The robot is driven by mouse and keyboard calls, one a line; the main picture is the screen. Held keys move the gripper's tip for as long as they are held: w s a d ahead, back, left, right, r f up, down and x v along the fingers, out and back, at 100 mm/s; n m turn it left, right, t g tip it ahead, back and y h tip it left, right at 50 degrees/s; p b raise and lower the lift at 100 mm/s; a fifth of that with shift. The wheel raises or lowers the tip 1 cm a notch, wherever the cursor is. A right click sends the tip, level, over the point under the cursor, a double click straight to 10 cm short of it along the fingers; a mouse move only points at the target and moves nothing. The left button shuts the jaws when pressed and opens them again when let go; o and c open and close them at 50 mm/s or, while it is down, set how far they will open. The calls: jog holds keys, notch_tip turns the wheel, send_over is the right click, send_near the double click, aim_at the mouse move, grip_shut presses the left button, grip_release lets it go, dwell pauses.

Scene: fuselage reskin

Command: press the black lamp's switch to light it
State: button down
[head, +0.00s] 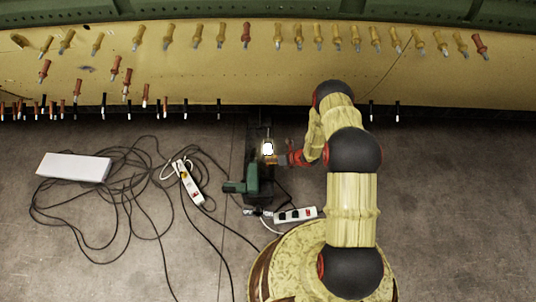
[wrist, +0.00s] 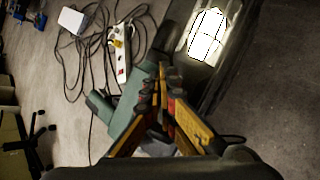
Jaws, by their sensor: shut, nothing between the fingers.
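The black lamp (wrist: 231,58) is in the upper right of the wrist view, a dark body around a bright white panel. In the head view its panel (head: 268,147) glows white just below the fuselage edge. The lamp is lit. I cannot make out its switch. My gripper (wrist: 163,68) is shut and empty, its yellow and black fingers together beside the lamp's left edge. In the head view my gripper (head: 274,158) is right at the lamp's lower side. I cannot tell whether the fingertips touch it.
A green power tool (head: 252,180) stands just below the lamp. Power strips (head: 296,214) and (head: 189,184) and tangled black cables lie on the floor. A white box (head: 74,167) lies left. The yellow fuselage panel (head: 200,65) with several clamps spans the top. Floor at right is clear.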

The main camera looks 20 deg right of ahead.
notch_tip(320, 180, up, 6)
jog(key=p, duration=0.3)
jog(key=shift+p, duration=0.3)
dwell(0.4)
